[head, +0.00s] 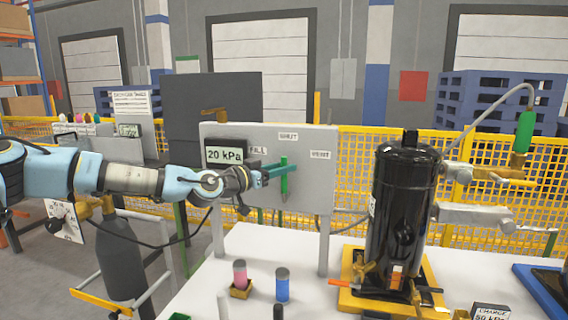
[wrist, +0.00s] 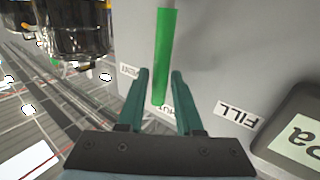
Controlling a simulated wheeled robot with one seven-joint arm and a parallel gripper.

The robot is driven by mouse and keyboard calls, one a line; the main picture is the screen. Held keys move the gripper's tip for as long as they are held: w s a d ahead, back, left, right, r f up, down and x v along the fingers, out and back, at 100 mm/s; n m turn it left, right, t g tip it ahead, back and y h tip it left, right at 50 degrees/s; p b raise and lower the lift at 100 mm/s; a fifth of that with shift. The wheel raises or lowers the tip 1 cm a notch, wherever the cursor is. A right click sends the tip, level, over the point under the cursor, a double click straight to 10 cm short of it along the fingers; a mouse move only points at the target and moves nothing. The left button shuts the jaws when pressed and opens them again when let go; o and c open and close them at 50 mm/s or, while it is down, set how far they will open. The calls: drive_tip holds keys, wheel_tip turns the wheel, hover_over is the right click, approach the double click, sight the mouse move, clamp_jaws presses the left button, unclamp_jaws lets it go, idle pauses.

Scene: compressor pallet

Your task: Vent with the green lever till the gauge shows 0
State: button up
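The green lever (head: 284,180) stands upright on the grey panel (head: 318,200), its free end toward the SHUT label (head: 288,136). The gauge (head: 225,154) on the panel reads 20 kPa. FILL is at the lever's left and the VENT label (head: 320,155) at its right. My gripper (head: 270,170) is at the lever from the left. In the wrist view, which is upside down, my gripper (wrist: 159,74) is open. The green lever (wrist: 164,50) shows between its two teal fingers, with a gap on each side. I cannot tell how deep the lever sits between them.
A black compressor (head: 402,205) stands on a yellow base right of the panel. A pink-topped cylinder (head: 240,275) and a blue cylinder (head: 282,285) stand on the white table (head: 215,275) below. A dark gas bottle (head: 120,255) stands under my arm at left.

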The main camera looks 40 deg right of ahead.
drive_tip(key=shift+d, duration=0.3)
clamp_jaws()
idle(1.3)
